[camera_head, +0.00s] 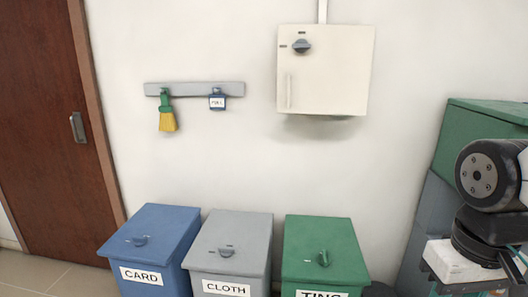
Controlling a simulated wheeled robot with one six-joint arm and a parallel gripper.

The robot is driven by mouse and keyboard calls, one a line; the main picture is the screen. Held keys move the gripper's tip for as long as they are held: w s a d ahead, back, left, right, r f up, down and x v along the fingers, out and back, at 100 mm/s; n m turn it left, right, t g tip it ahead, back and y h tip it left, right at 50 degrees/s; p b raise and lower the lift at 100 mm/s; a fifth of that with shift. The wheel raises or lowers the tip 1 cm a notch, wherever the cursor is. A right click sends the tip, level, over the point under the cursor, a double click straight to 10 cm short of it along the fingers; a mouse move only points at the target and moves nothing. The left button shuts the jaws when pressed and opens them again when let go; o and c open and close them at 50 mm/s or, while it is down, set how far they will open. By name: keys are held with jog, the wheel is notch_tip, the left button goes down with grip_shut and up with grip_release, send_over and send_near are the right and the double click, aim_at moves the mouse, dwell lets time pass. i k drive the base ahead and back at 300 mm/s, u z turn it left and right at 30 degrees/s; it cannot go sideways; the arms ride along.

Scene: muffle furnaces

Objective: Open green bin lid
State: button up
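The green bin (322,272) stands on the right of a row of three bins against the wall. Its green lid (330,240) lies flat and closed, with a small dark green knob (322,257) near its front edge. Its white label, cut off at the bottom of the picture, seems to read TINS. Part of my arm shows at the right edge, to the right of the green bin and apart from it. My gripper cannot be made out in this view.
A grey CLOTH bin (230,260) and a blue CARD bin (155,248) stand left of it, lids closed. A green-topped grey unit (475,125) stands behind my arm.

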aim_at(306, 236)
jog(key=k, duration=1.25)
jog(key=z, duration=0.75)
jog(key=i, duration=1.2)
jog(key=u, duration=0.75)
jog(key=i, duration=0.35)
jog(key=u, duration=0.35)
